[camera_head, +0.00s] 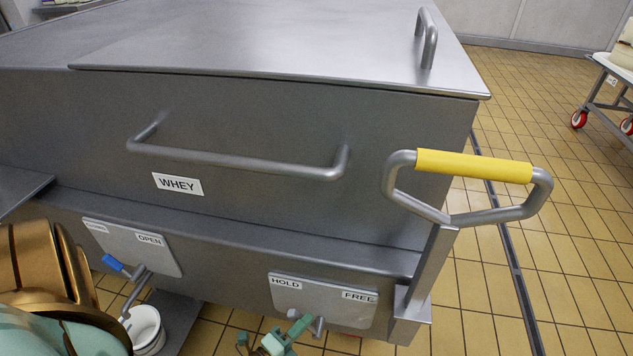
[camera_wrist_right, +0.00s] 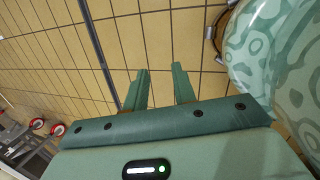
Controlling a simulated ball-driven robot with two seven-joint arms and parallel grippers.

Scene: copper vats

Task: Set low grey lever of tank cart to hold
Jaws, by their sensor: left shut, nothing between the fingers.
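The tank cart (camera_head: 240,130) is a large grey metal tank marked WHEY. Low on its front is a plate (camera_head: 345,311) with HOLD at left and FREE at right. A short part of the grey lever (camera_head: 318,326) shows at the plate's lower edge; the rest is hidden or out of frame, so its exact setting cannot be told. My left gripper (camera_head: 290,334), green, is shut and empty just left of this lever part; I cannot tell whether they touch. My right gripper (camera_wrist_right: 160,88) is open and empty over the tiled floor in the right wrist view.
A second plate marked OPEN carries a blue-tipped lever (camera_head: 114,264) at the left, above a white bucket (camera_head: 146,329). A yellow-gripped push handle (camera_head: 473,166) juts out at the cart's right corner. Tiled floor is free on the right, before a wheeled table (camera_head: 612,80).

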